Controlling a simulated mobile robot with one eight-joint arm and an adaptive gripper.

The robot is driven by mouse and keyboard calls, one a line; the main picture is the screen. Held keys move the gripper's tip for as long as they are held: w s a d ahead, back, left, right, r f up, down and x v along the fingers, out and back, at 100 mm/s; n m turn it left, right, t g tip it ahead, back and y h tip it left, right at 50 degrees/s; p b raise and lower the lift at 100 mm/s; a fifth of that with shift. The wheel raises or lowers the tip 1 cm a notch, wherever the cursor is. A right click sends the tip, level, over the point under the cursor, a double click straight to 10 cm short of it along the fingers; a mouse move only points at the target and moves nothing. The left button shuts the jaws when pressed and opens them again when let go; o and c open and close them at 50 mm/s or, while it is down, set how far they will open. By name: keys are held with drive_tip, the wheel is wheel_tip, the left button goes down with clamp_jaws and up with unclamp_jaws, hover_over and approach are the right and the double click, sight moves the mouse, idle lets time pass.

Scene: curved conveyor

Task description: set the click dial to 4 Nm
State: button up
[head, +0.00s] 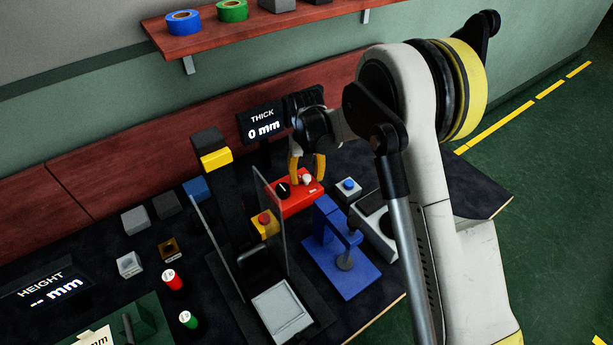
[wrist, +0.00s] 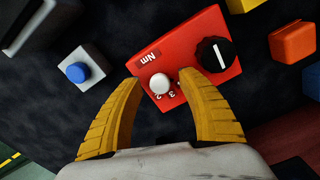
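A red box (head: 298,202) lies on the bench and also shows in the wrist view (wrist: 196,37). It carries a white round knob (wrist: 160,83) beside an "Nm" label, with small digits such as 2 and 3 partly visible around it. The white knob also shows in the head view (head: 307,179). I cannot read its setting. A larger black knob (wrist: 214,54) with a white line sits on the same box. My gripper (wrist: 160,80), with yellow fingers, is open. Its fingertips are on either side of the white knob, with gaps visible; the right finger hides part of the box.
A blue-button box (head: 348,188) and a blue fixture (head: 340,250) stand right of the red box. A yellow box with a red button (head: 265,224) and a clear panel stand to its left. The THICK display (head: 262,124) reads 0 mm behind.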

sight(307, 177)
wheel_tip(307, 177, up, 12)
idle(0.6)
idle(0.4)
drive_tip(key=s+d+r+m+t, duration=0.1)
drive_tip(key=s+d+r+t, duration=0.3)
drive_tip(key=s+d+r, duration=0.85)
drive_tip(key=s+d+f+t, duration=0.1)
drive_tip(key=s+d, duration=0.2)
drive_tip(key=s, duration=0.4)
drive_tip(key=s+d+f+m+t, duration=0.1)
drive_tip(key=s+d+t, duration=0.1)
drive_tip(key=s, duration=0.5)
drive_tip(key=shift+s+d+m, duration=0.3)
drive_tip(key=shift+d, duration=0.15)
